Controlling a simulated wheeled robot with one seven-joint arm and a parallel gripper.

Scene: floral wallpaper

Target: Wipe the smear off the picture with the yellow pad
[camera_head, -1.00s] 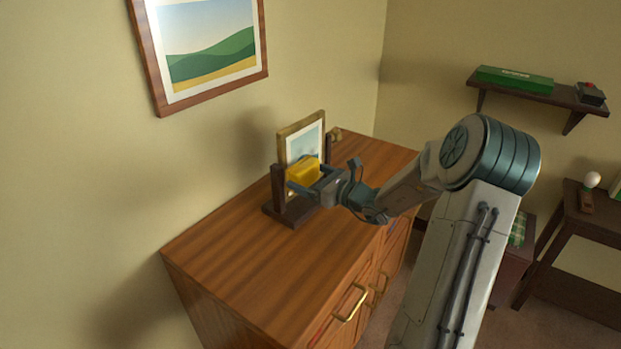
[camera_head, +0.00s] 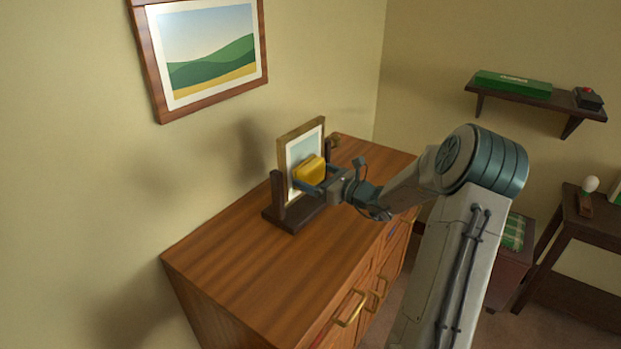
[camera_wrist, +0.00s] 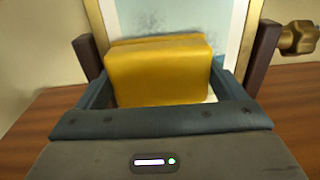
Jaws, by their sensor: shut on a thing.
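The yellow pad (camera_head: 309,169) is held in my gripper (camera_head: 316,176), which is shut on it. The pad is at the front of a small framed picture (camera_head: 292,157) that stands upright in a dark wooden stand (camera_head: 291,216) on the dresser. In the wrist view the pad (camera_wrist: 157,72) fills the middle, between my gripper's fingers (camera_wrist: 155,95), and hides the lower part of the picture (camera_wrist: 228,22). Grey-blue speckling, perhaps the smear, shows on the picture above the pad. I cannot tell for certain whether the pad touches the picture.
The wooden dresser (camera_head: 240,262) has clear top space in front and to the left. A larger landscape picture (camera_head: 205,55) hangs on the wall. A shelf (camera_head: 540,97) and side table are at right.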

